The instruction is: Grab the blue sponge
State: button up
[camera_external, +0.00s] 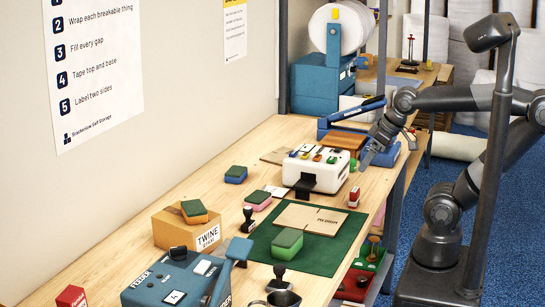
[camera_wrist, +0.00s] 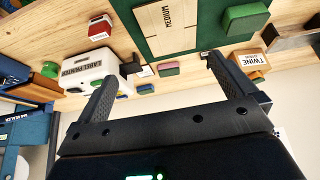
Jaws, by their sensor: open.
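The blue sponge (camera_external: 236,175) has a green top and lies flat on the wooden bench near the wall, left of the white label printer. In the wrist view a small blue block that looks like it (camera_wrist: 145,88) lies beyond the pink sponge, between my fingers in the picture. My gripper (camera_external: 369,157) is above the bench's right side, right of the printer and well apart from the sponge. In the wrist view my gripper (camera_wrist: 159,68) has its two fingers wide apart with nothing held.
A pink sponge (camera_external: 258,201) and a dark stamp (camera_external: 248,220) are near the blue one. The label printer (camera_external: 316,172) stands between it and my gripper. A green sponge (camera_external: 287,240) is on the green mat (camera_external: 325,262). An orange-bottomed sponge (camera_external: 194,211) is on the twine box (camera_external: 172,231).

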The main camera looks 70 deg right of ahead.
dwell(0.5)
jog(key=w+d+r+n, duration=0.1)
jog(key=w+r, duration=0.2)
jog(key=w, duration=1.2)
jog(key=t, duration=0.3)
send_over(237, 170)
jog(key=s, duration=0.2)
jog(key=shift+y, duration=0.4)
notch_tip(237, 170, down, 15)
jog(key=shift+a+r, duration=0.1)
jog(key=shift+r, duration=0.1)
jog(key=shift+w+f, duration=0.1)
jog(key=shift+f, duration=0.1)
jog(key=f, duration=0.5)
jog(key=w+f, duration=0.1)
jog(key=f, duration=0.2)
jog(key=shift+w, duration=0.1)
jog(key=shift+w+f, duration=0.45)
jog(key=shift+f, duration=0.05)
